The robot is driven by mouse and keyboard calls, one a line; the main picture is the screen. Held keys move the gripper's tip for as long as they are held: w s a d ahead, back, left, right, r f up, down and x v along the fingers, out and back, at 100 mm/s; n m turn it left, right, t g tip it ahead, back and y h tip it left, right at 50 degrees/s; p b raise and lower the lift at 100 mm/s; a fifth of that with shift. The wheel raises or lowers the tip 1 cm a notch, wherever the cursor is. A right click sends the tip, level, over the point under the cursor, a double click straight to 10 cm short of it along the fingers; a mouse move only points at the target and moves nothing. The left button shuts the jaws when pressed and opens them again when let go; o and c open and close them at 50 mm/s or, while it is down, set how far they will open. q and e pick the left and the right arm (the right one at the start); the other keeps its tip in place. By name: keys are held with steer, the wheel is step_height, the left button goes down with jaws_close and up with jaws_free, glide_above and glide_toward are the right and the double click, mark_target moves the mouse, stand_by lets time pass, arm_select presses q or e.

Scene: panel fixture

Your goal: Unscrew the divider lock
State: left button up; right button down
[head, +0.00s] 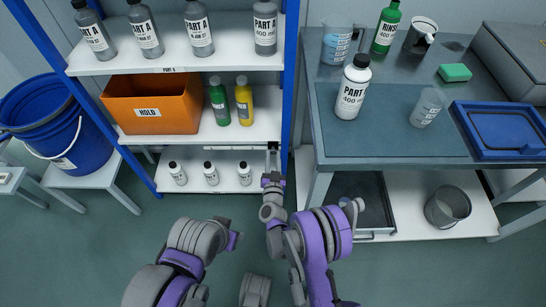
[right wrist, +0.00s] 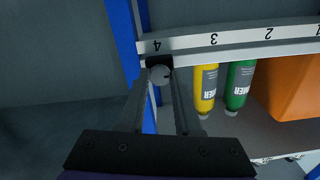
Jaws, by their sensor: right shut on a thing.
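The divider lock is a small round grey knob (right wrist: 159,75) on a dark block at the shelf rail, beside the upside-down number 4 in the right wrist view. My right gripper (right wrist: 160,84) has its two long fingers on either side of the knob and is shut on it. In the head view the right gripper (head: 272,155) reaches the right end of the middle shelf's front edge, by the blue post. The knob is too small to make out there. My left arm is low in the head view; its gripper fingers do not show.
Green and yellow bottles (head: 243,100) and an orange bin (head: 150,103) stand on the middle shelf. Small white bottles (head: 211,173) stand on the shelf below. The blue post (right wrist: 125,45) is close beside the fingers. A workbench (head: 400,150) stands to the right.

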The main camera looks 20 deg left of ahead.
steer(key=shift+n, duration=1.3)
steer(key=c, duration=0.6)
jaws_free()
